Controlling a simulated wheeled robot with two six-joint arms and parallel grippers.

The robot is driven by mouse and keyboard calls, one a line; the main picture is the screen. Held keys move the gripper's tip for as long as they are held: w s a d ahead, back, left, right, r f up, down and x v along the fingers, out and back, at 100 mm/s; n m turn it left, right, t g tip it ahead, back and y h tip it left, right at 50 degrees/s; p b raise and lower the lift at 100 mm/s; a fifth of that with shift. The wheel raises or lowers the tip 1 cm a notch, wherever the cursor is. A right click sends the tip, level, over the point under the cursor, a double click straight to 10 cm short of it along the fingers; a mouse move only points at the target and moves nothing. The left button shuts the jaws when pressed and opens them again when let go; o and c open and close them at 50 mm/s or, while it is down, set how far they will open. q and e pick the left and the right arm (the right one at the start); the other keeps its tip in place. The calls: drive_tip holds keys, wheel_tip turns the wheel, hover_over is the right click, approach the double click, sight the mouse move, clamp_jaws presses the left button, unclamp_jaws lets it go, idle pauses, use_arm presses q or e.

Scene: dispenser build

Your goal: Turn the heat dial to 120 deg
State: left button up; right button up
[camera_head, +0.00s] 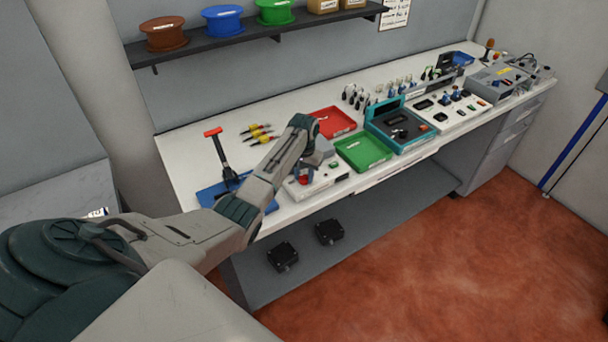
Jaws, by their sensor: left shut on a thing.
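A white control box (325,178) sits near the front edge of the bench, with a red button and a small green button on it. My left arm reaches in from the left, and my left gripper (303,169) is down at the top of this box, beside the red button (304,180). The gripper is shut on a small part there, which fits the heat dial. The dial itself is hidden by the gripper and wrist, so its pointer and any scale cannot be read. My right gripper is not in view.
A green tray (363,153) stands right of the box, with a red tray (333,121) behind. A teal-framed station (402,128) is further right. A blue base with a red-handled press (222,160) stands left of the box, near my forearm. Yellow-handled tools (257,132) lie behind.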

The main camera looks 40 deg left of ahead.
use_arm(q)
drive_tip(key=m, duration=1)
drive_tip(key=shift+m, duration=0.4)
drive_tip(key=m, duration=0.5)
drive_tip(key=shift+r+m, duration=0.1)
drive_tip(key=shift+m, duration=0.2)
drive_tip(key=m, duration=0.5)
drive_tip(key=shift+m, duration=0.3)
drive_tip(key=o, duration=1)
drive_tip(key=shift+c, duration=0.2)
